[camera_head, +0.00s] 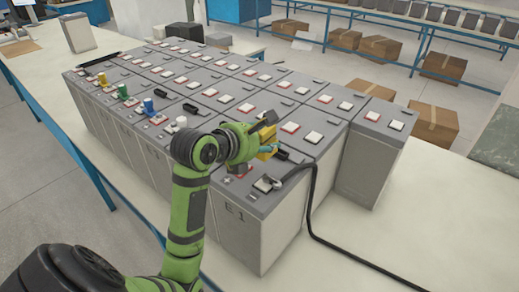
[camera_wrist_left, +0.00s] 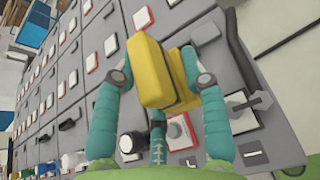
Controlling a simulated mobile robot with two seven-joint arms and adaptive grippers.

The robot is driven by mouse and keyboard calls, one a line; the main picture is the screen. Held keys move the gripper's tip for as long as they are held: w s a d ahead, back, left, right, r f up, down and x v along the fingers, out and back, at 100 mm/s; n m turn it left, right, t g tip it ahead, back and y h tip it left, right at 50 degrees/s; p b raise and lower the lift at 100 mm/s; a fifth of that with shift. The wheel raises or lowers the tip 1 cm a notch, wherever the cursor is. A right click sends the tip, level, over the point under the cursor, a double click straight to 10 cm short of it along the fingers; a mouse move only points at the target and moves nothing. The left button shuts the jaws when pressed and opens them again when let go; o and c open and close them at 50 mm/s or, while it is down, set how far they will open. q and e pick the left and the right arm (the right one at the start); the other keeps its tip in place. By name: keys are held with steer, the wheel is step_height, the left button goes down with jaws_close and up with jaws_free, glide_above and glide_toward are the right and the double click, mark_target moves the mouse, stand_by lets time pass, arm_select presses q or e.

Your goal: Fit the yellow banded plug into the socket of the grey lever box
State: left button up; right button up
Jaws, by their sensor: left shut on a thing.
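My left gripper (camera_head: 266,149) is above the near end of the grey battery rows. The plug also shows yellow in the head view (camera_head: 267,153). It is held above the box tops, apparently tilted. A grey box (camera_head: 240,213) stands below, with a red-framed square and a metal fitting (camera_head: 263,184) on top; the fitting also shows in the wrist view (camera_wrist_left: 250,104). I cannot tell which part is the socket. My right gripper is not in view.
A black cable (camera_head: 312,205) runs from the near box down onto the pale table (camera_head: 408,230). Coloured caps, green (camera_head: 123,91), blue (camera_head: 148,105) and white (camera_head: 181,122), stand along the left row. Cardboard boxes (camera_head: 432,122) lie on the floor beyond.

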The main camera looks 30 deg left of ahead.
mark_target(261, 154)
arm_select(q)
steer(key=shift+s+a+f, duration=0.15)
steer(key=shift+a+f, duration=0.05)
steer(key=shift+a, duration=0.15)
steer(key=shift+f+p, duration=0.4)
steer(key=shift+f, duration=1.65)
steer(key=o, duration=0.9)
steer(key=shift+f, duration=0.15)
steer(key=shift+o, duration=0.2)
